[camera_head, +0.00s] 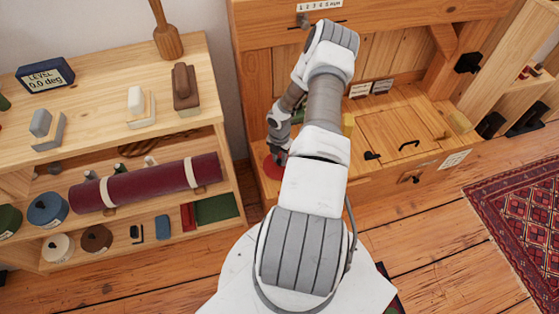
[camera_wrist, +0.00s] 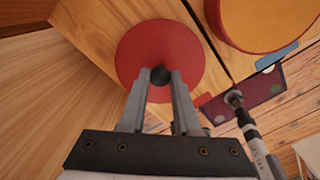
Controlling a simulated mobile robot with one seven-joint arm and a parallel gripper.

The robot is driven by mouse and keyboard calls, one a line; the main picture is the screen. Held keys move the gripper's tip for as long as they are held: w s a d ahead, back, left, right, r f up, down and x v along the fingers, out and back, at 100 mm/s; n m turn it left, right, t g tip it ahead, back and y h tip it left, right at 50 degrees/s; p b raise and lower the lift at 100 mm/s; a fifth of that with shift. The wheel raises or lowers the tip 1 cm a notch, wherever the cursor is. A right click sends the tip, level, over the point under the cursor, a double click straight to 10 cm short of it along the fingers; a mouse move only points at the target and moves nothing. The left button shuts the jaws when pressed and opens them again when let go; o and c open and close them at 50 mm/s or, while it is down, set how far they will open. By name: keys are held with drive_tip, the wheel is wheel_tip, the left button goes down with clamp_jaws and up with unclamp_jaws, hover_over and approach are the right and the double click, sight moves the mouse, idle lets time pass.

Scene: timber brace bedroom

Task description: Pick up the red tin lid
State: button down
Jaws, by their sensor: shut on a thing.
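The red tin lid (camera_wrist: 150,45) is a flat red disc with a small dark knob in its middle, seen in the wrist view. My gripper (camera_wrist: 162,77) is shut on that knob, with its two grey fingers at either side. In the head view the lid (camera_head: 272,168) shows partly beside my gripper (camera_head: 279,154), at the left end of the wooden bench; my arm covers part of the area. I cannot tell whether the lid touches the surface below.
A round yellow thing with a red rim (camera_wrist: 268,22) is close by in the wrist view. A dark red dotted piece (camera_wrist: 248,100) lies near it. A wooden shelf unit (camera_head: 222,160) with a dark red roll (camera_head: 150,181) stands at left. A patterned rug (camera_head: 520,205) covers the right floor.

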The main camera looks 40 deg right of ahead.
drive_tip(key=r, duration=0.1)
drive_tip(key=d+r+p, duration=0.1)
drive_tip(key=r, duration=0.1)
drive_tip(key=shift+r, duration=0.15)
drive_tip(key=s+d+r+p, duration=0.1)
drive_tip(key=d+r, duration=0.5)
drive_tip(key=d, duration=0.4)
drive_tip(key=shift+s+d+p, duration=0.2)
drive_tip(key=shift+s+p, duration=0.05)
drive_tip(key=shift+p, duration=0.15)
